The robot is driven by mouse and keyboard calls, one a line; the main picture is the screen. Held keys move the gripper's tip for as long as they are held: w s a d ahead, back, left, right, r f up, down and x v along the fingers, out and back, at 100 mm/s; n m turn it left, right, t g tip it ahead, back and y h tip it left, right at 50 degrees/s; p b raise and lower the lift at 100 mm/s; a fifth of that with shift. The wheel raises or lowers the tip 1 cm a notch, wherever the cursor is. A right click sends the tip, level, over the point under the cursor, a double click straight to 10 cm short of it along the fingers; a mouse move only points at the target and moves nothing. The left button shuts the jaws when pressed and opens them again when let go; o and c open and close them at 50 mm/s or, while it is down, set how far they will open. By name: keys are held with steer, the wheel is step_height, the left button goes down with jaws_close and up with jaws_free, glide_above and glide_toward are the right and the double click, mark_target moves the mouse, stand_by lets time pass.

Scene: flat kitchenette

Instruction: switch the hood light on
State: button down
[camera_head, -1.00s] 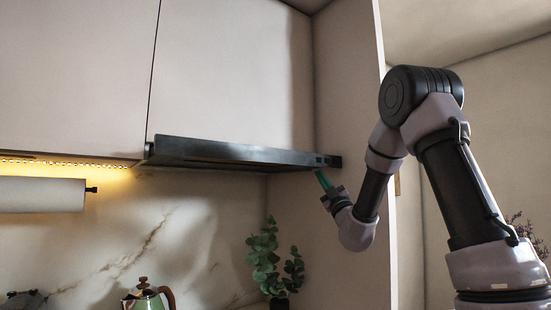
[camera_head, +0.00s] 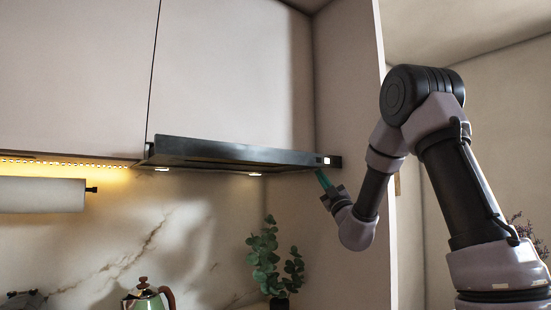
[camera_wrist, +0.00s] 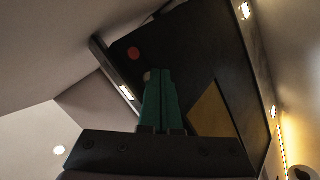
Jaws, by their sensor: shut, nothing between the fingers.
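The dark range hood (camera_head: 225,153) hangs under the pale upper cabinets. Two lamps on its underside glow, the left one (camera_head: 162,169) and the right one (camera_head: 255,173). A small switch (camera_head: 326,160) at the right end of its front edge is lit white. My gripper (camera_head: 321,177) has its green fingers just below that switch; whether they touch it I cannot tell. In the wrist view my gripper (camera_wrist: 161,75) is shut and empty, its fingers pointing at the hood's underside (camera_wrist: 190,60). A lit strip (camera_wrist: 127,93) shows on the hood's edge there.
A tall side panel (camera_head: 350,120) stands right of the hood, close to my arm. A paper roll (camera_head: 40,194) hangs at the left under a warm light strip.

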steer(key=shift+f, duration=0.4)
steer(key=shift+f, duration=3)
